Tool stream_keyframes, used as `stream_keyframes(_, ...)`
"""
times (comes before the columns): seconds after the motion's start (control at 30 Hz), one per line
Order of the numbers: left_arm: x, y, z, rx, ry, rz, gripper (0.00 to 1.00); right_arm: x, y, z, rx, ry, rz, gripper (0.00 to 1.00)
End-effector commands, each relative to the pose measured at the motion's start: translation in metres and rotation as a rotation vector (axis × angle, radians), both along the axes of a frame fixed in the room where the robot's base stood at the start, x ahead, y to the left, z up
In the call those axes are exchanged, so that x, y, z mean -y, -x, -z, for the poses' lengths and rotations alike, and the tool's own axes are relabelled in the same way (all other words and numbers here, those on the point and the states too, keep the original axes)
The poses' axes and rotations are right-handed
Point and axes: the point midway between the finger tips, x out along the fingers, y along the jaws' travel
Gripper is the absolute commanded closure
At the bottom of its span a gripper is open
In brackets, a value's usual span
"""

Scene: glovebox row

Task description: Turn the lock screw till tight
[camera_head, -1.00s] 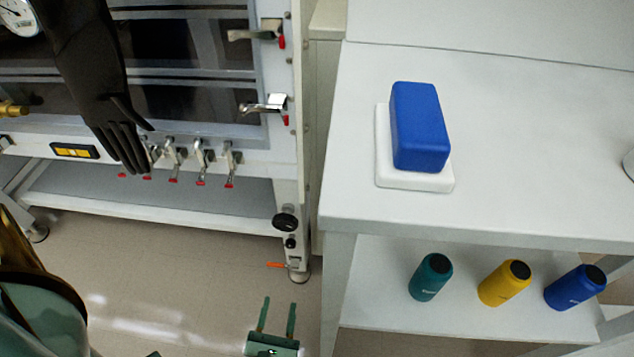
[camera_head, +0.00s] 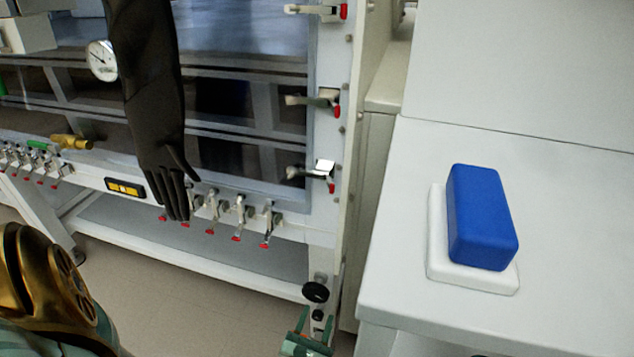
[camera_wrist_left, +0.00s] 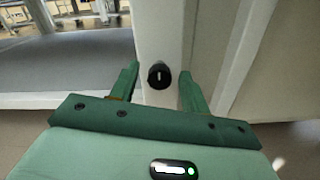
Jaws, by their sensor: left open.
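I cannot tell for certain which is the lock screw. In the left wrist view one black knob (camera_wrist_left: 159,76) with a pale slot mark shows on the white post. My green left gripper (camera_head: 315,321) is open and empty, just below the larger knob in the head view. In the left wrist view its fingers (camera_wrist_left: 160,72) appear on either side of the knob, not touching it. The right gripper is out of view.
A white table (camera_head: 400,270) stands right of the post, with a blue block (camera_head: 482,217) on a white pad (camera_head: 437,250). A low shelf (camera_head: 200,245) lies left of the post.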

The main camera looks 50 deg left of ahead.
Motion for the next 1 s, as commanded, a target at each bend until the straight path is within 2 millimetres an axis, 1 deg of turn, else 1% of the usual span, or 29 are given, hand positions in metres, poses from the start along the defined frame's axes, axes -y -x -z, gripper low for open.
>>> stream_keyframes(0.17, 0.0, -0.0002, -0.0003, 0.0, 0.0, 0.0, 0.54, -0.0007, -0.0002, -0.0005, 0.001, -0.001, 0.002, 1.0)
stream_keyframes(0.2, 0.0, -0.0001, -0.0003, 0.0, 0.0, 0.0, 0.59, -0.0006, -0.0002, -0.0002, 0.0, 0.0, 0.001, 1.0)
stream_keyframes(0.27, 0.0001, 0.0, -0.0003, 0.0, 0.0, 0.0, 0.76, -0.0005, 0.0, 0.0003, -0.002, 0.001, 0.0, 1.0)
stream_keyframes(0.3, 0.0001, 0.0001, -0.0002, 0.0, 0.0, 0.0, 0.87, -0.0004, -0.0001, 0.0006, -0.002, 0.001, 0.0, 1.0)
stream_keyframes(0.33, 0.0002, 0.0, -0.0002, 0.0, 0.0, 0.0, 0.95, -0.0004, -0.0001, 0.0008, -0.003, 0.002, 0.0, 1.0)
stream_keyframes(0.37, 0.0002, 0.0001, -0.0002, 0.0, 0.0, 0.0, 0.98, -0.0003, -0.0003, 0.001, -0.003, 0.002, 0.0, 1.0)
stream_keyframes(0.73, 0.0007, 0.0005, 0.0004, -0.025, -0.037, 0.0, 0.98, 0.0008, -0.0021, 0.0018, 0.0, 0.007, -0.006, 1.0)
stream_keyframes(1.0, 0.001, 0.0006, 0.0006, -0.114, -0.182, 0.0, 0.98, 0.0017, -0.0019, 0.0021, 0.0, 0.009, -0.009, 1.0)
